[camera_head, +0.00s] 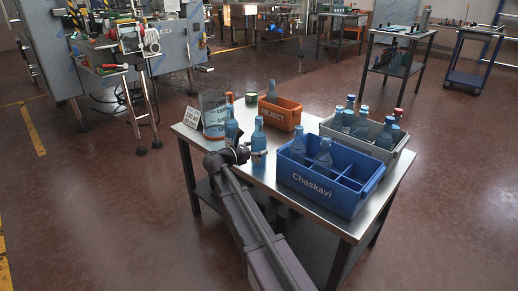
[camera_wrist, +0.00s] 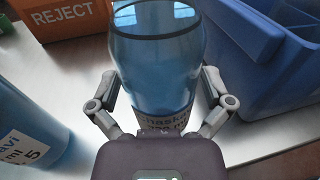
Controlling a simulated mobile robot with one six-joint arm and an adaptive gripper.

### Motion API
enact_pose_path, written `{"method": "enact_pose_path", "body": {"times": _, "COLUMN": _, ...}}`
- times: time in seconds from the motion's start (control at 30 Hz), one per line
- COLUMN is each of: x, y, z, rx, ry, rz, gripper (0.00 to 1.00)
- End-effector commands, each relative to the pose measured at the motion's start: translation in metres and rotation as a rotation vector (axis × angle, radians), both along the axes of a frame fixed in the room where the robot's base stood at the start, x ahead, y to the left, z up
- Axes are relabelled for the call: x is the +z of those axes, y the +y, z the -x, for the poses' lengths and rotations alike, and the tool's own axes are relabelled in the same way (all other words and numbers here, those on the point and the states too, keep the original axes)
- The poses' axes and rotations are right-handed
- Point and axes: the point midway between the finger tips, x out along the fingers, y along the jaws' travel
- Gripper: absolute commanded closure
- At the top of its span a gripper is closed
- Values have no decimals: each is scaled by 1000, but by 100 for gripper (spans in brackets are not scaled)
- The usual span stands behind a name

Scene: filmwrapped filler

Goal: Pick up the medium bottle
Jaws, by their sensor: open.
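A blue bottle (camera_head: 258,136) with a white label stands upright on the metal table. In the wrist view this bottle (camera_wrist: 158,62) stands between the two fingers of my gripper (camera_wrist: 160,88). My gripper (camera_head: 251,155) is open around its lower part; whether a finger touches it I cannot tell. Another blue bottle (camera_head: 231,131) stands just left of my gripper, and it also shows in the wrist view (camera_wrist: 28,125) with part of its label. A further bottle (camera_head: 271,91) is in the orange REJECT bin (camera_head: 280,114). The readable lettering does not settle which bottle is medium.
The blue Chaskavi crate (camera_head: 318,192), with bottles in some compartments, stands close to the right of my gripper. Behind it is a grey crate (camera_head: 400,150) of several bottles. A sign (camera_head: 203,122), a grey container (camera_head: 214,108) and a green-topped object (camera_head: 252,97) are at the table's back left.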

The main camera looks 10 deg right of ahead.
Motion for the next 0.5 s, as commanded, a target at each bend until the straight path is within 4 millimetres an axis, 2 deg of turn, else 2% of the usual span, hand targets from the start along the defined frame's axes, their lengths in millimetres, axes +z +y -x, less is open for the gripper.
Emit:
{"method": "enact_pose_path", "body": {"times": 0.1, "x": 0, "y": 0, "z": 0, "rx": 0, "ry": 0, "rz": 0, "gripper": 3}}
{"method": "enact_pose_path", "body": {"times": 0.3, "x": 0, "y": 0, "z": 0, "rx": 0, "ry": 0, "rz": 0, "gripper": 62}}
{"method": "enact_pose_path", "body": {"times": 0.37, "x": 0, "y": 0, "z": 0, "rx": 0, "ry": 0, "rz": 0, "gripper": 78}}
{"method": "enact_pose_path", "body": {"times": 0.5, "x": 0, "y": 0, "z": 0, "rx": 0, "ry": 0, "rz": 1, "gripper": 78}}
